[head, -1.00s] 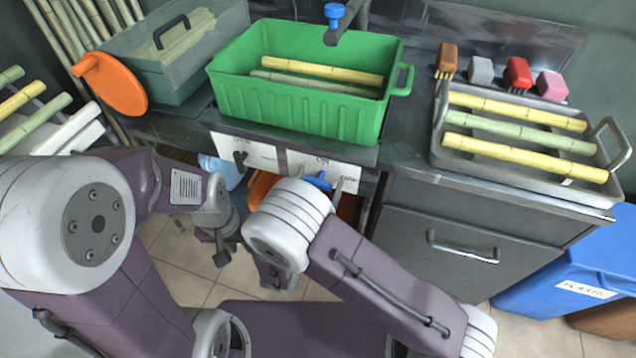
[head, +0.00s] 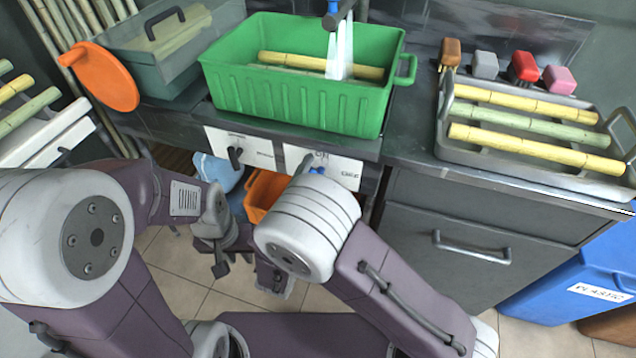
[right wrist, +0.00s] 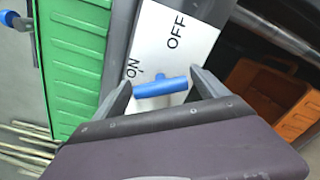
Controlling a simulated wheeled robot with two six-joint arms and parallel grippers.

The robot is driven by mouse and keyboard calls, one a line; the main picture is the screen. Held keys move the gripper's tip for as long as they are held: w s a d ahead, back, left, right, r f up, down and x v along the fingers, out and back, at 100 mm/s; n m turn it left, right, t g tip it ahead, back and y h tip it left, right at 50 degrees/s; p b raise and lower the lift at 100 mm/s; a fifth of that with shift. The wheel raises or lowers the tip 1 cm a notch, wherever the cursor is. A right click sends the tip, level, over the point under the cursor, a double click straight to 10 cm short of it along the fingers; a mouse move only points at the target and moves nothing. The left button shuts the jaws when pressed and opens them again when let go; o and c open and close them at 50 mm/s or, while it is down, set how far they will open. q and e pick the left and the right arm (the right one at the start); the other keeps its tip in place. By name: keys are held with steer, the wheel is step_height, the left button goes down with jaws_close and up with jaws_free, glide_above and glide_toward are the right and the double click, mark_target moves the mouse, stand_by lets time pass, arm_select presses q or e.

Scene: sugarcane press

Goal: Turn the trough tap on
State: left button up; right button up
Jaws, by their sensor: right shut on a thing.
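The blue trough tap handle (right wrist: 160,88) is on a white plate (right wrist: 170,45) marked ON and OFF, beside the word ON. My right gripper (right wrist: 162,90) is shut on it, a finger at each end. In the head view a small blue part of the handle (head: 317,170) shows; my right arm hides the gripper there. White streams of water (head: 340,52) fall from the spout (head: 342,18) into the green trough (head: 290,105). My left gripper (head: 220,262) hangs low in front of the counter, away from the tap; its fingers are too unclear to read.
Yellow and green canes (head: 320,66) lie in the trough. A metal tray (head: 446,130) of canes stands right on the counter. An orange bin (head: 264,195) is under the counter, and a blue bin (head: 560,285) is at lower right. Floor is clear between.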

steer(key=shift+m+b, duration=0.3)
steer(key=shift+m, duration=0.1)
stand_by(0.3)
steer(key=o, duration=1.2)
steer(key=shift+w+f, duration=0.1)
steer(key=shift+o, duration=0.2)
steer(key=shift+a, duration=0.1)
steer(key=v, duration=0.9)
